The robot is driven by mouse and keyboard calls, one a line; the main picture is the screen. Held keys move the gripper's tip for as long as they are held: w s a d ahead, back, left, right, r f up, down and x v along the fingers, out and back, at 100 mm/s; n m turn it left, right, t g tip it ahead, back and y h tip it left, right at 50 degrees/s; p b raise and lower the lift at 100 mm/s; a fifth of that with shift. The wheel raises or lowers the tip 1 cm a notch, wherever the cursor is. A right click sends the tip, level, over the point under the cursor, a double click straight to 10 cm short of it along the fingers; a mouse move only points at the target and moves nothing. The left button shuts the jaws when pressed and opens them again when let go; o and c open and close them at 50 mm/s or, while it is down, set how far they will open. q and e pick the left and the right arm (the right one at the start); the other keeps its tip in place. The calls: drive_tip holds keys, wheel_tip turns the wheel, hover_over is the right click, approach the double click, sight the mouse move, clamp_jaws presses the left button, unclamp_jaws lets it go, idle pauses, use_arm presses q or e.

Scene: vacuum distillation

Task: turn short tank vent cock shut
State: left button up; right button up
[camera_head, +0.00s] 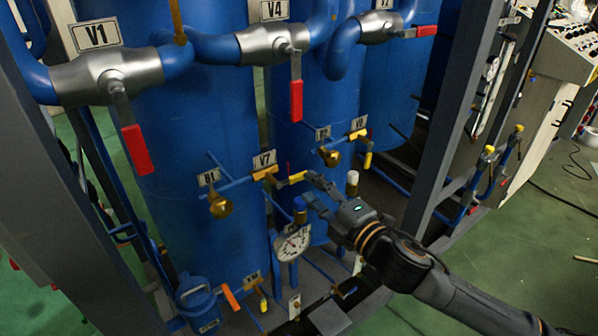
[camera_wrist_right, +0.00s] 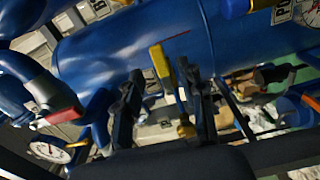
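The V7 valve (camera_head: 264,172) is a small brass-yellow cock on a thin blue pipe in front of the blue tanks. Its yellow lever (camera_head: 292,178) points right, roughly level. The V8 valve (camera_head: 357,134) is a similar cock farther right, with its yellow lever (camera_head: 367,159) hanging down. I cannot tell from the labels which one is the short tank vent cock. My right gripper (camera_head: 308,186) is open at the end of V7's lever. In the right wrist view a yellow lever (camera_wrist_right: 160,66) stands ahead of and between the open fingers. My left gripper is not in view.
Large red-handled valves V1 (camera_head: 108,76) and V4 (camera_head: 274,40) sit above. A grey frame post (camera_head: 450,130) stands right.

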sight(300, 179)
drive_tip(key=x, duration=0.5)
drive_tip(key=shift+w+a+p, duration=0.25)
drive_tip(key=shift+w+p, duration=0.05)
drive_tip(key=shift+p, duration=0.1)
clamp_jaws()
